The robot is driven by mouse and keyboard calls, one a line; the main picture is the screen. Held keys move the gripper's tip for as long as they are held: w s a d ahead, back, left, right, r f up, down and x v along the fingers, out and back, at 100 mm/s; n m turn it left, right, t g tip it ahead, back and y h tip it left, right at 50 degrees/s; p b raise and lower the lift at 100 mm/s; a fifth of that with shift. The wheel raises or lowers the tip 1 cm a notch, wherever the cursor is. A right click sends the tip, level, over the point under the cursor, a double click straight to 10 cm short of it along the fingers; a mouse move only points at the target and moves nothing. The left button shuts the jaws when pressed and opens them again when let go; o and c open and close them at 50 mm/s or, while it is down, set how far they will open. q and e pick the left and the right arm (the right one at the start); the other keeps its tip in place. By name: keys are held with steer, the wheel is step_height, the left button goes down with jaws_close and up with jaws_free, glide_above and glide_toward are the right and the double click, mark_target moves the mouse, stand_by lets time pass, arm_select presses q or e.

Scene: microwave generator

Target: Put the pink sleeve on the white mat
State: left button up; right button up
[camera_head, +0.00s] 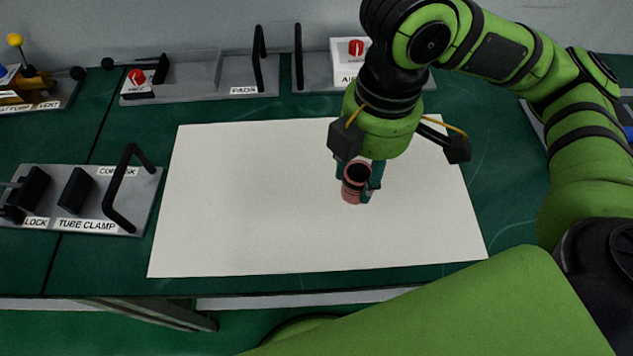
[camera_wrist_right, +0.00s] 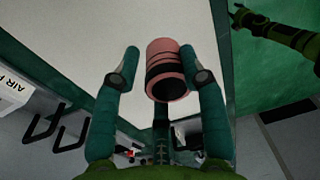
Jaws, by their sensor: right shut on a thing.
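The pink sleeve (camera_head: 352,190) is a short hollow cylinder with dark bands. It is between the fingers of my right gripper (camera_head: 361,183), which is shut on it. The right wrist view shows the sleeve (camera_wrist_right: 166,70) between the two teal fingers, its open end towards the camera. The white mat (camera_head: 250,200) is a large pale sheet on the green table. In the head view the sleeve is over the right half of the mat. I cannot tell whether it touches the mat. My left gripper is not seen in the head view.
A tube clamp fixture (camera_head: 88,198) with a black handle stands left of the mat. A grey pads tray (camera_head: 222,75) and a fixture with a red knob (camera_head: 356,47) stand behind it. The left part of the mat is bare.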

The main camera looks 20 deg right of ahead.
steer(key=n+p, duration=0.5)
steer(key=shift+s+d, duration=0.1)
steer(key=shift+s, duration=0.2)
steer(key=shift+w+f+b, duration=0.4)
steer(key=shift+w+f, duration=0.6)
steer(key=shift+f, duration=0.1)
steer(key=w+f, duration=0.1)
steer(key=w, duration=0.1)
steer(key=w+f, duration=0.1)
steer(key=w, duration=0.1)
steer(key=w+f, duration=0.2)
steer(key=w, duration=0.1)
steer(key=shift+w+a+f+p, duration=0.1)
steer(key=shift+a+p, duration=0.2)
steer(key=shift+p, duration=0.05)
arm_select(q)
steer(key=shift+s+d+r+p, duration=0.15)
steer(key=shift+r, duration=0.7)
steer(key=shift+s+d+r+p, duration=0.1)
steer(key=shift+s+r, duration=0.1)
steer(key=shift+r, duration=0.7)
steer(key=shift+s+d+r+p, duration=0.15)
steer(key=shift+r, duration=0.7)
arm_select(e)
steer(key=shift+f, duration=2.05)
steer(key=shift+f, duration=0.15)
steer(key=o, duration=1.2)
